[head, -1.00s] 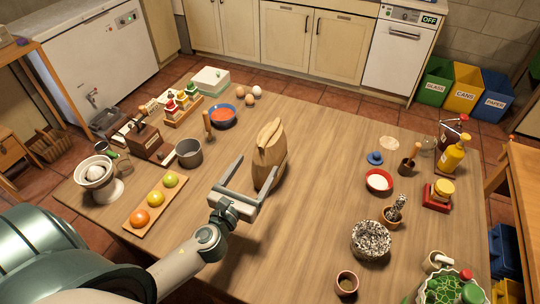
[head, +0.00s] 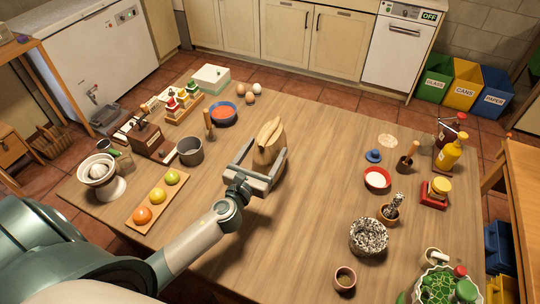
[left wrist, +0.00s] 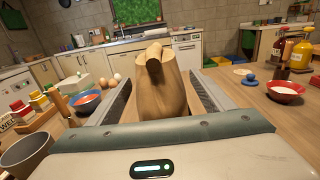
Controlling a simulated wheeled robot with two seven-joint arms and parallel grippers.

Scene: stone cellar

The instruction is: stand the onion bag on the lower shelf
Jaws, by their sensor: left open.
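A tan paper bag with a folded top, which I take to be the onion bag (head: 268,143), stands upright on the wooden table (head: 300,220). My left gripper (head: 264,164) is open, with one finger on each side of the bag's lower part. In the left wrist view the bag (left wrist: 165,85) stands between the two fingers. I cannot tell whether either finger touches it. No lower shelf can be made out for certain. My right gripper is not in view.
Left of the bag are a grey pot (head: 190,151), a wooden pestle-like tool (head: 209,124) and a fruit board (head: 158,200). A red bowl (head: 377,179) and speckled bowl (head: 369,237) stand to the right. The table between bag and red bowl is clear.

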